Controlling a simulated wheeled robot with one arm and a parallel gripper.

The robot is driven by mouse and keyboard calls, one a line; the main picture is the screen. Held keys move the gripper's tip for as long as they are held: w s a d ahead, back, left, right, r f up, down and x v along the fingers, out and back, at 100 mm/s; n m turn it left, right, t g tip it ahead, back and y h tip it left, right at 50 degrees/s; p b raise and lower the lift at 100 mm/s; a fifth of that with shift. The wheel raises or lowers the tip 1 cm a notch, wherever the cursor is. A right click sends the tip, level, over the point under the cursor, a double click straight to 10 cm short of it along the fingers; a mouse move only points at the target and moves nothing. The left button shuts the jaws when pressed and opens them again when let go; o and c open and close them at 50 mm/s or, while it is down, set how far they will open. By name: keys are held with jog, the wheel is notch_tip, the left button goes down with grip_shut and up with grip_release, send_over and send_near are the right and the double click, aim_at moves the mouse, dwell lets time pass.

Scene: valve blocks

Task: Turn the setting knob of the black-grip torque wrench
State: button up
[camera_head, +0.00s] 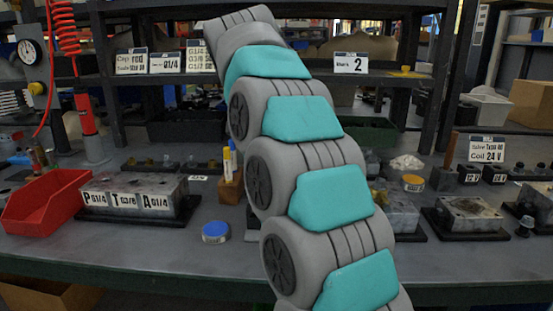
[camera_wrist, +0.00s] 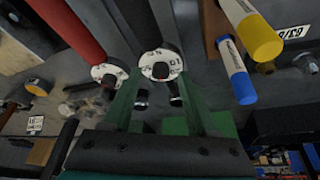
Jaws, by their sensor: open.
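In the wrist view, the black-grip torque wrench (camera_wrist: 166,22) stands with its round white scale end (camera_wrist: 160,65) towards the camera and a small dark setting knob (camera_wrist: 160,71) at its centre. My gripper (camera_wrist: 158,88) is open, its two green fingers on the left and right of that scale end. I cannot tell whether either finger touches the knob. A red-grip wrench (camera_wrist: 72,24) with a similar white scale end (camera_wrist: 110,74) is close on the left. In the head view my arm hides the wrenches, and my gripper does not show.
A yellow-capped marker (camera_wrist: 255,32) and a blue-capped marker (camera_wrist: 238,75) stand close on the right; their wooden holder (camera_head: 231,188) shows in the head view. A red bin (camera_head: 45,203), a labelled valve block (camera_head: 133,192) and a blue-lidded tin (camera_head: 215,232) are on the bench (camera_head: 150,252).

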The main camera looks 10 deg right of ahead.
jog(key=shift+w+d+f, duration=0.1)
jog(key=shift+w+f, duration=0.05)
jog(key=shift+f, duration=0.25)
grip_shut()
dwell(0.4)
